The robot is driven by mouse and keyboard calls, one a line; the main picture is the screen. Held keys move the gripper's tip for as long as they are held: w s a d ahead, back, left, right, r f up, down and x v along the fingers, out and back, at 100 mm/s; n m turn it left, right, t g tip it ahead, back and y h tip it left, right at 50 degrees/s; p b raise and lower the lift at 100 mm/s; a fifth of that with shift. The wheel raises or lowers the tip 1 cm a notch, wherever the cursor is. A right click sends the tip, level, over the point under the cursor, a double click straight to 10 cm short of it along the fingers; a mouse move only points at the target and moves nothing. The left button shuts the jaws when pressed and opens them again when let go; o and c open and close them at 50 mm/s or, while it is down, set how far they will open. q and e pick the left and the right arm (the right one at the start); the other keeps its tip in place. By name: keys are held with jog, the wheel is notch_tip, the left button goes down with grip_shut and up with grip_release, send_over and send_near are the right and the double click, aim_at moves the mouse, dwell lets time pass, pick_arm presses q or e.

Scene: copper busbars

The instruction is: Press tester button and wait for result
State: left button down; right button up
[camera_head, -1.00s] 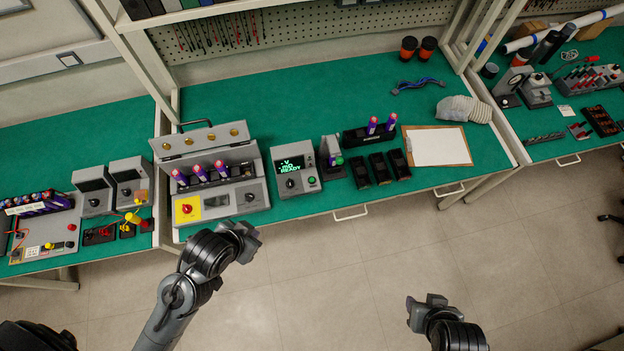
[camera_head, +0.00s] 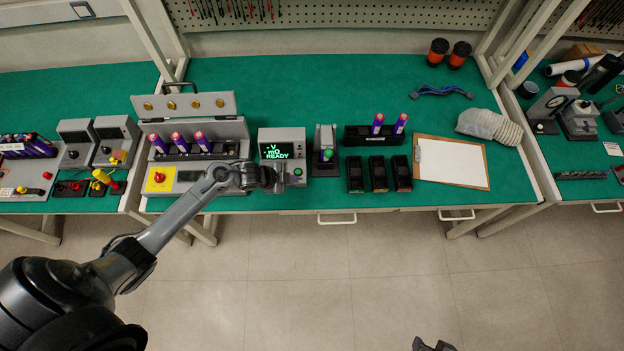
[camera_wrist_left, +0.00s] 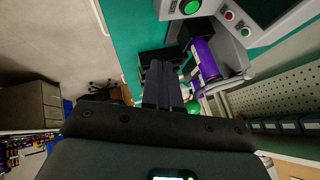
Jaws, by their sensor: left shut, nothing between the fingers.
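The tester (camera_head: 282,141) is a grey box on the green bench with a lit screen showing "-V mΩ READY". Its green button (camera_head: 298,171) is at the lower right of its face. My left gripper (camera_head: 270,178) is shut and empty in front of the tester's lower part, just left of the button. The gap to the button is hard to judge. In the left wrist view the shut fingers (camera_wrist_left: 162,85) point toward a purple cell (camera_wrist_left: 203,58) in a stand, with a large green button (camera_wrist_left: 191,7) above. My right gripper (camera_head: 432,345) barely shows at the bottom edge.
A grey cell fixture (camera_head: 228,131) with its lid raised and several purple cells stands left of the tester. A grey stand (camera_head: 325,140) is close on the right. Black bins (camera_head: 378,174) and a clipboard (camera_head: 452,163) lie further right.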

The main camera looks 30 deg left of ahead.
pick_arm(q)
jog(key=w+a+r+t+b, duration=0.1)
jog(key=w+a+r+b, duration=0.1)
jog(key=w, duration=0.5)
jog(key=shift+a+r+y+b, duration=0.3)
jog(key=shift+a+r, duration=0.15)
jog(key=shift+a, duration=0.4)
pick_arm(e)
notch_tip(320, 180, down, 4)
jog(key=shift+r, duration=0.1)
pick_arm(q)
jog(key=shift+f, duration=0.1)
jog(key=b, duration=0.7)
send_over(296, 173)
notch_tip(296, 173, down, 7)
jog(key=shift+r, duration=0.1)
jog(key=shift+f+b, duration=0.65)
jog(key=shift+f, duration=0.3)
pick_arm(e)
notch_tip(296, 173, down, 9)
jog(key=shift+r, duration=0.2)
pick_arm(q)
jog(key=shift+f, duration=0.2)
jog(key=shift+f, duration=0.2)
pick_arm(e)
jog(key=shift+f, duration=0.1)
